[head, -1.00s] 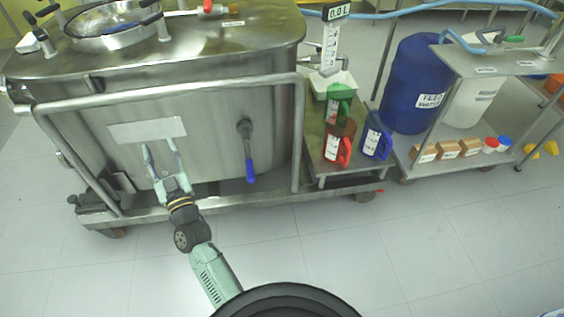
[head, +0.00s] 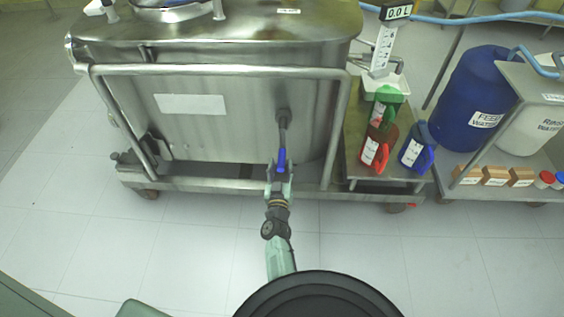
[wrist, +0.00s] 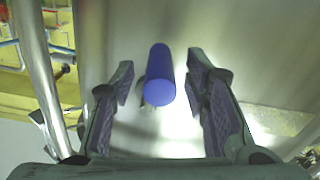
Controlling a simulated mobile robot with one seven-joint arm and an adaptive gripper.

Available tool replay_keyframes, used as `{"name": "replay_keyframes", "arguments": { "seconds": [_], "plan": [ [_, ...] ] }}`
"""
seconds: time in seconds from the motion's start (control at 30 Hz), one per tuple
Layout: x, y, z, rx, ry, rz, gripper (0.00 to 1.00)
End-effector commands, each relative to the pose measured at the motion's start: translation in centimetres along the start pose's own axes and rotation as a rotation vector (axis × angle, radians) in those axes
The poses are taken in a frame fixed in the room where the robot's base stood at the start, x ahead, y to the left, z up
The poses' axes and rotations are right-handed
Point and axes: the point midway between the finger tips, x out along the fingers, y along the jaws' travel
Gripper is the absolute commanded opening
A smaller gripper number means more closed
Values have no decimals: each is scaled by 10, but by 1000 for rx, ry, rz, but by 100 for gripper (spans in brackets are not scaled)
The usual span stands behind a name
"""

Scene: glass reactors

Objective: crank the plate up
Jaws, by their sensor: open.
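The crank on the front of the steel reactor tank (head: 225,130) has a grey arm (head: 283,127) hanging down from its hub and a blue handle (head: 281,159) at its lower end. My gripper (head: 279,172) is at the blue handle in the head view, with its fingers on either side of the handle's lower end. In the wrist view the blue handle (wrist: 160,78) points end-on toward the camera, between the two open fingers (wrist: 165,85). Clear gaps show on both sides of it. I see no plate that moves with the crank.
A horizontal steel rail (head: 220,71) runs across the tank front, with upright posts at both sides. A blank white label (head: 190,104) is on the tank. Red and blue jugs (head: 418,147) stand on a side shelf at the right. The floor in front is clear.

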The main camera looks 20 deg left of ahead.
Motion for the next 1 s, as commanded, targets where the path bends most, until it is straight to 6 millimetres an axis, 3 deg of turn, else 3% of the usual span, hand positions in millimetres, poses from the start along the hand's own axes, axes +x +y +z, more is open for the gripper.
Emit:
{"name": "replay_keyframes", "arguments": {
  "seconds": [0.2, 0.53, 1.0],
  "plan": [
    [23, -1, 1, -1, 1, -1, 42],
    [27, 0, 0, 0, 0, -1, 42],
    [27, 0, 0, 0, 0, -1, 11]
  ]
}}
